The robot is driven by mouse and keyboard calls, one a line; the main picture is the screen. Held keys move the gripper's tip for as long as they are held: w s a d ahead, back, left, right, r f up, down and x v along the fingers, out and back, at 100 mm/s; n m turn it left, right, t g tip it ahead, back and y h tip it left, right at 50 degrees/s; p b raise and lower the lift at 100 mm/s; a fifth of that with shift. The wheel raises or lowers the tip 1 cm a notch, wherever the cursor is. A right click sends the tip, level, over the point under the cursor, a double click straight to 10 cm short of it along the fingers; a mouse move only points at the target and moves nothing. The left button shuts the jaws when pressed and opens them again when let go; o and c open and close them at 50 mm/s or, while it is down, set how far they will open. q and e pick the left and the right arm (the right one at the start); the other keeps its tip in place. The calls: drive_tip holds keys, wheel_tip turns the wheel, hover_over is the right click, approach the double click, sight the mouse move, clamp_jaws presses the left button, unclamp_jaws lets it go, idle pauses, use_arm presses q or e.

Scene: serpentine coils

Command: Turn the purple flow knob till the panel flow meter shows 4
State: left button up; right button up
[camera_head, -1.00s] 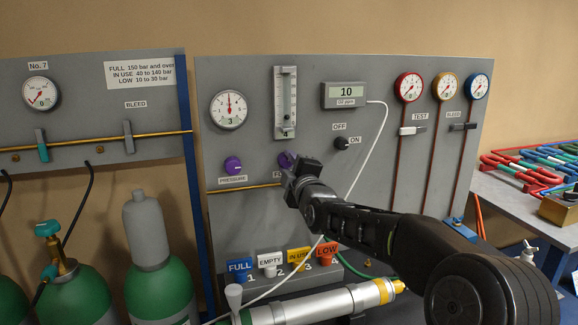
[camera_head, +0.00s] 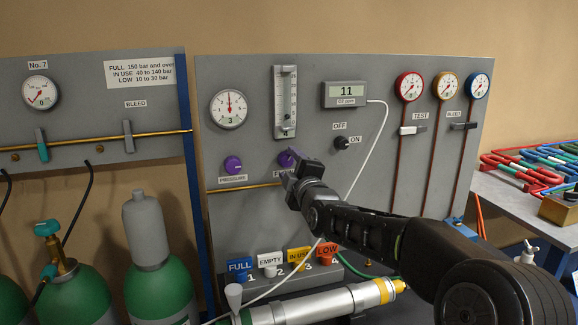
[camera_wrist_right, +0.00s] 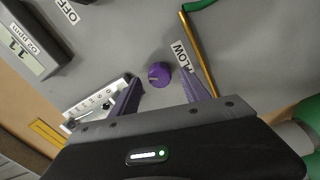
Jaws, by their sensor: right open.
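The purple flow knob (camera_head: 287,158) sits on the grey panel below the flow meter, partly hidden by my right gripper in the head view. In the right wrist view the knob (camera_wrist_right: 159,75) shows whole, beside the FLOW label (camera_wrist_right: 181,54). My right gripper (camera_head: 291,172) is open in front of the knob; its purple fingers (camera_wrist_right: 164,97) stand apart, with the knob beyond their tips and not visibly touched. The panel flow meter (camera_head: 285,102) is a clear vertical tube with a scale; its float looks low, and the exact reading is too small to tell. My left gripper is out of view.
A purple PRESSURE knob (camera_head: 233,165) is left of the flow knob. A black OFF/ON switch (camera_head: 342,143) and a display reading 11 (camera_head: 346,92) are to the right. A white cable (camera_head: 374,150) hangs across the panel. A silver cylinder (camera_head: 320,304) lies below.

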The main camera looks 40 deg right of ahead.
drive_tip(key=b+v, duration=0.1)
drive_tip(key=v, duration=0.5)
drive_tip(key=shift+s, duration=0.25)
drive_tip(key=shift+a, duration=0.1)
